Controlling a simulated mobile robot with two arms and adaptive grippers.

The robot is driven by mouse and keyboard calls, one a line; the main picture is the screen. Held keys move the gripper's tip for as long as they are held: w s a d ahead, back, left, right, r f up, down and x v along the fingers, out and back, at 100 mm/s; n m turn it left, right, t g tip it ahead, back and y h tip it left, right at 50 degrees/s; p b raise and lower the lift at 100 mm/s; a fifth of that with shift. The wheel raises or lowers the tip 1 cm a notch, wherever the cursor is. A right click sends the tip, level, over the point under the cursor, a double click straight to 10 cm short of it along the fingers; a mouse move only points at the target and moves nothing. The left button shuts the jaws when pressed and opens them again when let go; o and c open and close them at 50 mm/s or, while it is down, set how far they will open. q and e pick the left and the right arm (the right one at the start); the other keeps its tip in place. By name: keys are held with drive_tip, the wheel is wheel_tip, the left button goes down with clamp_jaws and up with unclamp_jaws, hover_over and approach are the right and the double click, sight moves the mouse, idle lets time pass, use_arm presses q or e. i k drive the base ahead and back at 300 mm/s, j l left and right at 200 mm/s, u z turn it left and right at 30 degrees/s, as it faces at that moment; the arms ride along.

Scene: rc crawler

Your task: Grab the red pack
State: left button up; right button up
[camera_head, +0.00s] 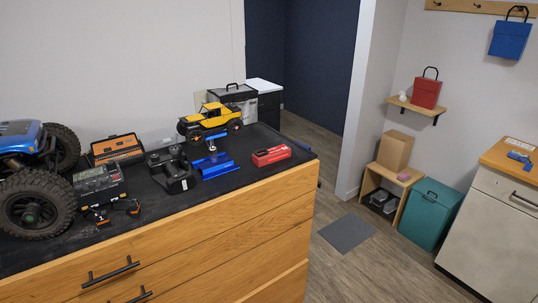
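The red pack (271,155) is a small red box with a light marking on its side. It lies on the black top of the wooden drawer cabinet (302,147), near the right end. No gripper is in view, and neither of my arms shows.
Left of the pack are a blue stand (216,161) with a yellow crawler (209,121) above it, a black controller (172,170), an orange-black tool case (117,150) and a large blue truck (36,180). The floor (340,205) right of the cabinet is open, with a grey mat (346,233).

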sight(261, 157)
drive_tip(key=i+l+z, duration=0.5)
drive_tip(key=i+z, duration=0.3)
drive_tip(key=i+l+z, duration=0.1)
drive_tip(key=i+z, duration=0.15)
drive_tip(key=z, duration=0.15)
drive_tip(key=i+z, duration=0.4)
drive_tip(key=i+u, duration=0.2)
drive_tip(key=i, duration=0.35)
drive_tip(key=i+l+u, duration=0.2)
drive_tip(key=i, duration=0.35)
drive_tip(key=i+u, duration=0.2)
drive_tip(key=u, duration=0.25)
drive_tip(key=i+u, duration=0.2)
drive_tip(key=u, duration=0.3)
drive_tip(key=i+l+u, duration=0.15)
drive_tip(key=u, duration=0.3)
drive_tip(key=i+l+u, duration=0.2)
drive_tip(key=u, duration=0.3)
